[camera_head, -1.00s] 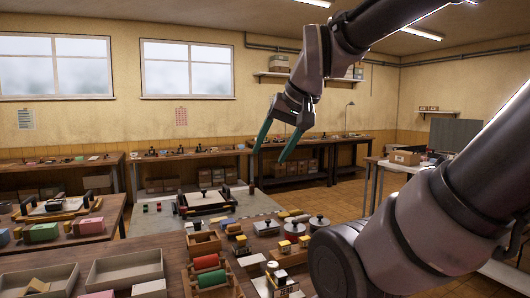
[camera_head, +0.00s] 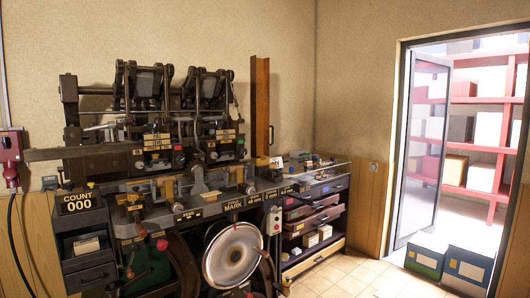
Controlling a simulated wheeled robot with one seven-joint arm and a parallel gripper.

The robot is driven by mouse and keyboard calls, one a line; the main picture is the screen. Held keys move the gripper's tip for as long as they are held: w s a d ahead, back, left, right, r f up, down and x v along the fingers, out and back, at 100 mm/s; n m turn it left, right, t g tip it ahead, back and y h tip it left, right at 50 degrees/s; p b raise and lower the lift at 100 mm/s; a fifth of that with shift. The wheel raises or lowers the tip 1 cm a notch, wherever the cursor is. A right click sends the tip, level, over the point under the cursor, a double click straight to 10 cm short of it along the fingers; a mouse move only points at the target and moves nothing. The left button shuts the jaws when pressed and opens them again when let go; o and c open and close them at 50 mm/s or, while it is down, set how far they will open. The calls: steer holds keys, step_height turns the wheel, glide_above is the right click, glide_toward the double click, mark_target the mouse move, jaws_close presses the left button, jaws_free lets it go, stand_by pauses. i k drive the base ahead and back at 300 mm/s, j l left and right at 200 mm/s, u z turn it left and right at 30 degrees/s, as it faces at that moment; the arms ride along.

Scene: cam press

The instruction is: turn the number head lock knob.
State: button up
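The machine (camera_head: 160,160) stands against the back wall at left and centre. Two dark number-and-lever heads sit side by side on it, a left head (camera_head: 157,142) and a right head (camera_head: 224,136), each with small labels too small to read. I cannot tell which small part is the number head lock knob. A red ball knob (camera_head: 162,244) shows low on the front, and a large pale handwheel (camera_head: 231,254) is below the bench edge.
A counter box (camera_head: 80,202) reading 000 is at left, beside a red wall box (camera_head: 10,148). A drawer cabinet (camera_head: 318,215) stands right of the machine. An open doorway with red shelves is farther right, with boxes (camera_head: 466,268) on the floor. Floor before the cabinet is clear.

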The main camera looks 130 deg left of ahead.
mark_target(180, 160)
steer(key=u, duration=4.95)
steer(key=i+j, duration=0.2)
steer(key=i, duration=0.2)
steer(key=i+j, duration=0.2)
steer(key=i, duration=0.2)
steer(key=i+j, duration=0.15)
steer(key=i, duration=0.3)
steer(key=i+j, duration=0.2)
steer(key=i, duration=0.2)
